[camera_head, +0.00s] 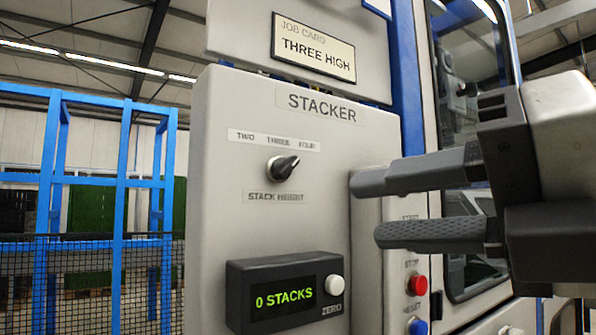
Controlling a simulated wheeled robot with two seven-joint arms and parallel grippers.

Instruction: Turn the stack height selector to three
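The stack height selector (282,168) is a black knob on the light grey stacker panel (225,200). Its narrow end points up and to the right, towards the FOUR mark. The label strip (274,140) above it reads TWO, THREE, FOUR from left to right. My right gripper (367,211) comes in from the right, to the right of and a little below the knob. Its two fingers are apart with nothing visible between them, and it does not touch the knob. The fingers cover part of the panel's right side. My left gripper is not in view.
A job card (313,48) above reads THREE HIGH. A display (284,297) below reads 0 STACKS, with a white ZERO button (334,286). A red STOP button (417,285) and blue RESET button (418,326) sit below my gripper. A blue frame (115,180) stands left.

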